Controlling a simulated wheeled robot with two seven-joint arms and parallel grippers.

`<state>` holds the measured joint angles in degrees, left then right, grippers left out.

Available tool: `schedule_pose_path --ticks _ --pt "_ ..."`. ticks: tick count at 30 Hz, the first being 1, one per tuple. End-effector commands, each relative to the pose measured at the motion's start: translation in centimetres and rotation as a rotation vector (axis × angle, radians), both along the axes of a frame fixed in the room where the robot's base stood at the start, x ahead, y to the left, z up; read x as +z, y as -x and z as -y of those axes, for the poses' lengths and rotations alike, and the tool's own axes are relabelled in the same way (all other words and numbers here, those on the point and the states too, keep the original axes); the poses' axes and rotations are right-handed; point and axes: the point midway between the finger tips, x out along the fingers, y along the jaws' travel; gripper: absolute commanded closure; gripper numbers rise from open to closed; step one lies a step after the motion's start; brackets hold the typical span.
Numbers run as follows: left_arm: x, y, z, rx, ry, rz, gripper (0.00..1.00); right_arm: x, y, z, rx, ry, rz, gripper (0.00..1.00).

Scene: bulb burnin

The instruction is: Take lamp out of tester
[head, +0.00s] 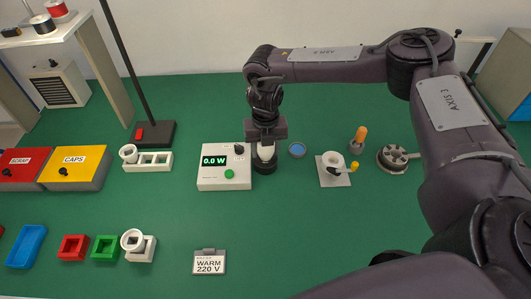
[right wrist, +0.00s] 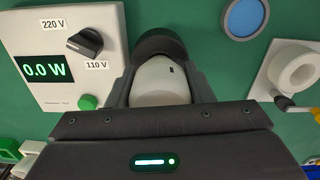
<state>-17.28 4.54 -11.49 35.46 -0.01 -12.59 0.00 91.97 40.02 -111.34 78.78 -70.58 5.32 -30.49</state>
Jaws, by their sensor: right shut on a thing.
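The tester (head: 224,167) is a white box with a green display reading 0.0 W, a dark knob and a green button; it also shows in the right wrist view (right wrist: 62,85). A dark round socket (head: 264,168) stands at its right side. My right gripper (head: 265,150) points down over this socket, shut on the lamp. The lamp (right wrist: 160,82) is white and rounded, between the fingers in the right wrist view, with the dark socket (right wrist: 160,42) right behind it. I cannot tell whether its base is still seated. My left gripper is not in view.
Right of the socket are a blue disc (head: 297,150), a white ring on a plate (head: 334,178), an orange-topped piece (head: 359,138) and a round metal fixture (head: 393,158). A WARM 220 V sign (head: 209,262) stands in front. Bins and holders fill the left.

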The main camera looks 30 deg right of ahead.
Motion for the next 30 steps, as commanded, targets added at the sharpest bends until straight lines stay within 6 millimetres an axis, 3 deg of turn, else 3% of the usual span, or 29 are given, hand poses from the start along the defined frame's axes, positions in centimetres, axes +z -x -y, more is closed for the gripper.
schedule_pose_path --ticks 3,11,17,25,30 --pt "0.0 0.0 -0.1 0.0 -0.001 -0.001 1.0 0.0 0.0 0.0 0.0 0.0 0.0 0.78" --pt "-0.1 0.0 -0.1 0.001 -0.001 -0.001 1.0 0.3 -0.1 0.0 0.0 -0.001 0.001 0.79" --pt "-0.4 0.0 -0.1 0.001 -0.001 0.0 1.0 2.2 -0.1 0.0 -0.001 -0.002 0.003 0.79" --pt "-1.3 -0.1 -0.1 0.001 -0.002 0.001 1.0 8.7 -0.2 0.0 0.0 -0.002 0.007 0.79" --pt "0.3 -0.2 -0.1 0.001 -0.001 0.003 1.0 14.1 -0.2 0.0 0.003 0.002 0.008 0.79"
